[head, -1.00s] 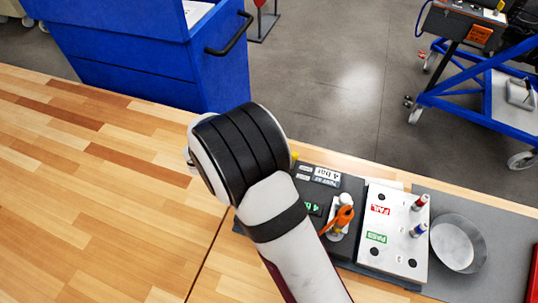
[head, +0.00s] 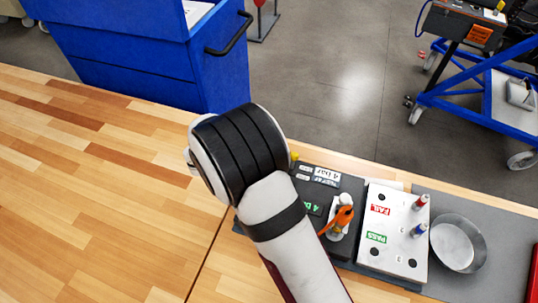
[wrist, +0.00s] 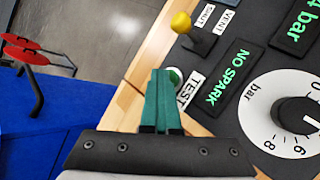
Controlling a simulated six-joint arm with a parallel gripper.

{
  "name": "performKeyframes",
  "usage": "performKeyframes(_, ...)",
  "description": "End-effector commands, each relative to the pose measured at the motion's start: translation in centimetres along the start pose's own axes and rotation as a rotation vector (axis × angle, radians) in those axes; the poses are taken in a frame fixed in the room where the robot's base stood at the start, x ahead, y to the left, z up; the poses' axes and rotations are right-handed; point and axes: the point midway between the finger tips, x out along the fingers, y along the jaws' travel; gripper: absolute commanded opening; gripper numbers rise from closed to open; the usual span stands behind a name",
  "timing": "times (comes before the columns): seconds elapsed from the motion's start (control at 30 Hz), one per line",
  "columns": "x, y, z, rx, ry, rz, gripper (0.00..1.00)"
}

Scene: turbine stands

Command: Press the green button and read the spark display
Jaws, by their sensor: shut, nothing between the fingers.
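In the wrist view my gripper (wrist: 161,74) is shut, its two teal fingers together and empty. The fingertips overlap the left side of the green button (wrist: 176,76), a small round cap in a pale ring beside a TEST label. I cannot tell whether they touch or press it. The spark display (wrist: 229,76) is just right of the button and reads NO SPARK in green letters. In the head view my arm hides the gripper, button and spark display.
A yellow-knobbed lever (wrist: 181,23) stands beyond the button near SHUT and VENT labels. A 4 bar display (wrist: 300,22) and a bar gauge (wrist: 288,115) are to the right. A white PASS/FAIL plate (head: 398,222) and metal bowl (head: 437,240) are farther right; the left bench is clear.

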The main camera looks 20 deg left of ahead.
Motion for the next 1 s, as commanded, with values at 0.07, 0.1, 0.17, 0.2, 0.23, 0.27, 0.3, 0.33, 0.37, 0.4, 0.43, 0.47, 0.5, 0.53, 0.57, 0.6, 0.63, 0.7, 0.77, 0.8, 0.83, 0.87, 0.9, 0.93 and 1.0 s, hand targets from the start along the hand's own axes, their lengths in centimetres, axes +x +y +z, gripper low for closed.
performKeyframes(0.07, -0.2, 0.1, 0.1, 0.001, -0.001, -0.001, 0.0)
performKeyframes(0.1, -0.2, 0.1, 0.1, 0.0, -0.001, -0.001, 0.0)
performKeyframes(0.17, -0.2, 0.1, 0.1, 0.0, -0.001, -0.001, 0.0)
performKeyframes(0.2, -0.2, 0.1, 0.1, 0.001, -0.001, -0.001, 0.0)
performKeyframes(0.23, -0.2, 0.1, 0.1, 0.001, -0.001, -0.001, 0.0)
performKeyframes(0.27, -0.3, 0.2, 0.2, 0.001, -0.001, 0.0, 0.0)
performKeyframes(0.3, -0.5, 0.3, 0.4, 0.002, -0.001, 0.001, 0.0)
performKeyframes(0.33, -0.8, 0.6, 0.5, 0.002, -0.001, 0.002, 0.0)
performKeyframes(0.37, -1.1, 0.8, 0.8, 0.003, 0.0, 0.003, 0.0)
performKeyframes(0.4, -1.5, 1.1, 1.1, 0.003, 0.0, 0.002, 0.0)
performKeyframes(0.43, -1.8, 1.3, 1.3, 0.004, 0.0, 0.002, 0.0)
performKeyframes(0.47, -2.1, 1.6, 1.5, 0.004, 0.0, 0.002, 0.0)
performKeyframes(0.5, -2.5, 1.8, 1.8, 0.003, 0.0, 0.002, 0.0)
performKeyframes(0.53, -2.8, 2.0, 2.0, 0.004, 0.0, 0.002, 0.0)
performKeyframes(0.57, -3.1, 2.3, 2.2, 0.004, 0.0, 0.002, 0.0)
performKeyframes(0.6, -3.4, 2.5, 2.5, 0.003, 0.0, 0.002, 0.0)
performKeyframes(0.63, -3.7, 2.7, 2.7, 0.003, 0.0, 0.003, 0.0)
performKeyframes(0.7, -4.1, 3.0, 3.0, 0.002, -0.001, 0.001, 0.0)
performKeyframes(0.77, -4.3, 3.1, 3.2, 0.003, -0.001, 0.0, 0.0)
performKeyframes(0.8, -4.4, 3.2, 3.2, 0.002, -0.001, 0.0, 0.0)
performKeyframes(0.83, -4.4, 3.2, 3.2, 0.002, -0.001, 0.0, 0.0)
performKeyframes(0.87, -4.4, 3.2, 3.2, 0.002, -0.001, 0.0, 0.0)
performKeyframes(0.9, -4.4, 3.2, 3.2, 0.002, -0.001, 0.0, 0.0)
performKeyframes(0.93, -4.4, 3.2, 3.2, 0.002, -0.001, 0.0, 0.0)
performKeyframes(1.0, -4.4, 3.2, 3.2, 0.002, -0.001, 0.0, 0.0)
